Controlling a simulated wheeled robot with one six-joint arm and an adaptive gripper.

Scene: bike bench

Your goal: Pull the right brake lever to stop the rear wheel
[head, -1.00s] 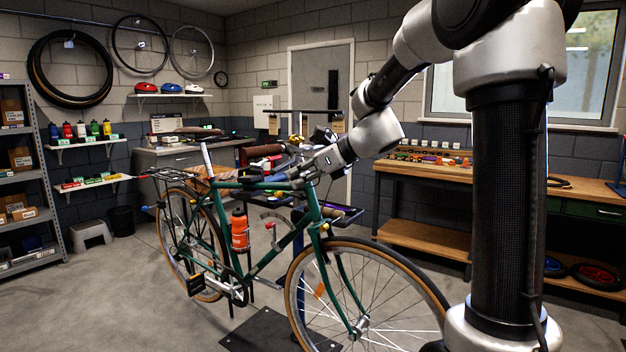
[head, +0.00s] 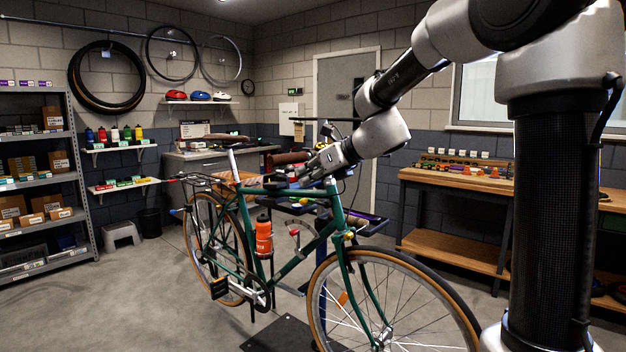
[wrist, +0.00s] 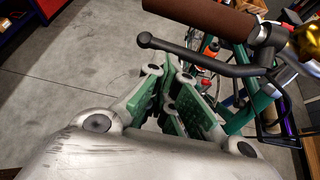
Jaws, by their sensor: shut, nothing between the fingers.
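The green bike (head: 300,255) stands on the workshop floor, with its rear wheel (head: 193,222) at the left and front wheel at the right. In the wrist view a black brake lever (wrist: 208,58) with a ball end runs below a brown handlebar grip (wrist: 205,14). My gripper (wrist: 172,80) is shut and empty, its green-padded fingers beside the lever, lower in the picture. I see no finger around the lever; whether one touches it, I cannot tell. In the head view my gripper (head: 290,180) is over the bike's top tube area, and the lever cannot be made out.
A golden bell (wrist: 309,40) sits beside the grip. An orange bottle (head: 264,235) is on the frame. A wooden workbench (head: 455,185) stands at the right, a shelf rack (head: 75,190) at the left.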

